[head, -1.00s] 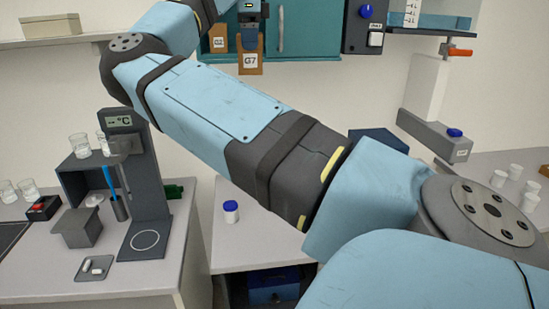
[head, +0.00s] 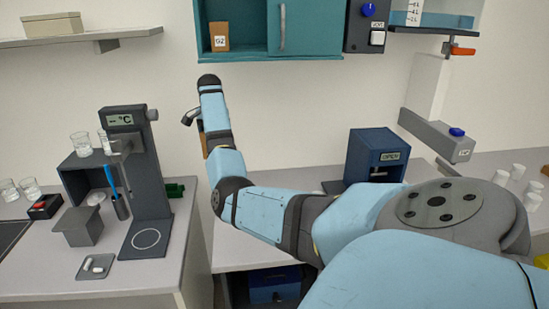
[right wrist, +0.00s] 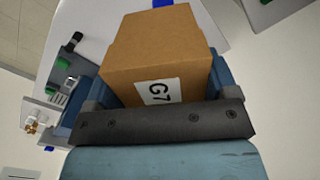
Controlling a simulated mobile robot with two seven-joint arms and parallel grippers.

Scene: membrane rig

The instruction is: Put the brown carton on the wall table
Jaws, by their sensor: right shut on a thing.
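The brown carton (right wrist: 150,45) with a G7 label fills the middle of the right wrist view. My right gripper (right wrist: 155,72) is shut on it, with a finger on each side. In the head view only a brown sliver of the carton (head: 205,151) shows beside my right gripper, which is mostly hidden by my wrist. They are in front of the wall, below the teal cabinet and above the back of the wall table (head: 245,258). A gap below the carton cannot be judged. My left gripper is out of view.
A second brown carton labelled G2 (head: 219,36) stands in the teal cabinet (head: 305,30). A dark blue box device (head: 374,156) stands on the table's right part. A side bench (head: 45,270) with a dark stand (head: 148,190) is at left. The table's front looks clear.

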